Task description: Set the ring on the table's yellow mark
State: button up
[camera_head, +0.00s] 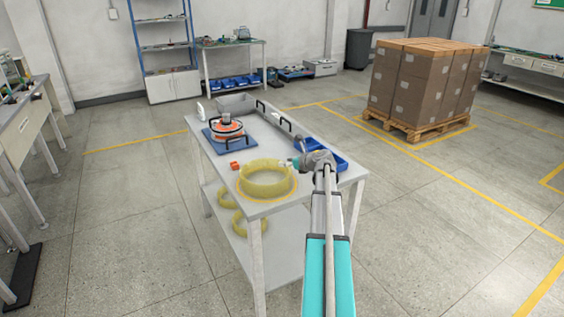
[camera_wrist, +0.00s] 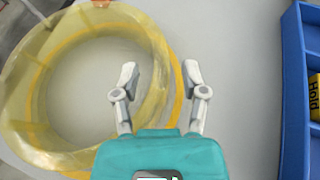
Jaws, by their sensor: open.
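A translucent yellow ring (camera_head: 265,189) lies flat on the table top near its front corner. It fills the left of the wrist view (camera_wrist: 28,125). The table's yellow mark (camera_head: 262,204) is a circle around the ring's foot; in the wrist view the mark (camera_wrist: 177,90) shows just outside the ring's right wall. The ring looks to stand within the circle, a little left of centre in the wrist view. My gripper (camera_wrist: 160,76) is open, its fingers appearing on either side of the ring's right wall; contact cannot be told. In the head view my gripper (camera_head: 293,163) is at the ring's right edge, partly hidden.
A blue bin (camera_head: 342,161) stands right of my gripper, with a yellow "Hold" item (camera_wrist: 314,95) in it. A small orange part (camera_head: 235,165) lies behind the ring. A motor part (camera_head: 227,125) sits on a blue base (camera_head: 215,140). More yellow rings (camera_head: 248,230) lie on the lower shelf.

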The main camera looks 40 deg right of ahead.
jog(key=p+v, duration=0.3)
jog(key=v, duration=0.5)
jog(key=shift+r, duration=0.15)
jog(key=shift+s+r, duration=0.15)
jog(key=shift+s, duration=0.55)
dwell(0.9)
